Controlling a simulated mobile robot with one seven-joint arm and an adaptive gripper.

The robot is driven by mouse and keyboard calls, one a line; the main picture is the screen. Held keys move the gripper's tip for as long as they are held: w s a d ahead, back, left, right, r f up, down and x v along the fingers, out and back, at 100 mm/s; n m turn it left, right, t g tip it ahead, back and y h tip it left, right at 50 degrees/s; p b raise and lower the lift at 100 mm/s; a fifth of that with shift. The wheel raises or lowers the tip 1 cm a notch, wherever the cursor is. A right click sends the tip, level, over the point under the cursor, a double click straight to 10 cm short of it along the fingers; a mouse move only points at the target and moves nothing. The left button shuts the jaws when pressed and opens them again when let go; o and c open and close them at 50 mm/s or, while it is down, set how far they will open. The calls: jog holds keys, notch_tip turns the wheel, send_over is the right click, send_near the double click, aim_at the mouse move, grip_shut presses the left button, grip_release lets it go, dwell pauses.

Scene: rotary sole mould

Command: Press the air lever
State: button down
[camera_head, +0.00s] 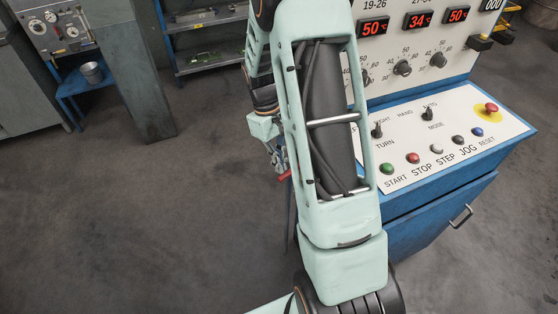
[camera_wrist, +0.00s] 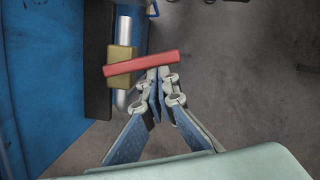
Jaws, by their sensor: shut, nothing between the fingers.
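The air lever is a red bar (camera_wrist: 140,63) in the wrist view. It lies nearly level, slightly tilted, across a brass-coloured valve block (camera_wrist: 122,54) on a silver pipe (camera_wrist: 124,30). My gripper (camera_wrist: 157,80) is shut and empty. Its fingertips are at the lever's right half, close to its lower edge; I cannot tell whether they touch it. In the head view a bit of the red lever (camera_head: 285,176) shows beside my gripper (camera_head: 281,166), at the left of my arm. My arm hides the valve there.
A blue control cabinet (camera_head: 430,212) with a white button panel (camera_head: 459,136) stands at the right. In the wrist view a blue wall (camera_wrist: 40,80) and a dark plate (camera_wrist: 97,60) lie left of the valve. The floor (camera_head: 170,220) at the left is clear.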

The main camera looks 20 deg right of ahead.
jog(key=s+n, duration=0.2)
jog(key=n, duration=0.1)
jog(key=shift+s+n+h, duration=0.15)
jog(key=shift+n+h, duration=0.25)
jog(key=s+d+n, duration=0.1)
jog(key=n, duration=0.2)
jog(key=s+d+n+t+p, duration=0.1)
jog(key=n, duration=0.2)
jog(key=s+d+n+t+h+p, duration=0.1)
jog(key=s+n, duration=0.1)
jog(key=n, duration=0.1)
jog(key=shift+s+d, duration=0.1)
jog(key=shift+d, duration=0.15)
jog(key=shift+s+d, duration=0.1)
jog(key=shift+d, duration=0.05)
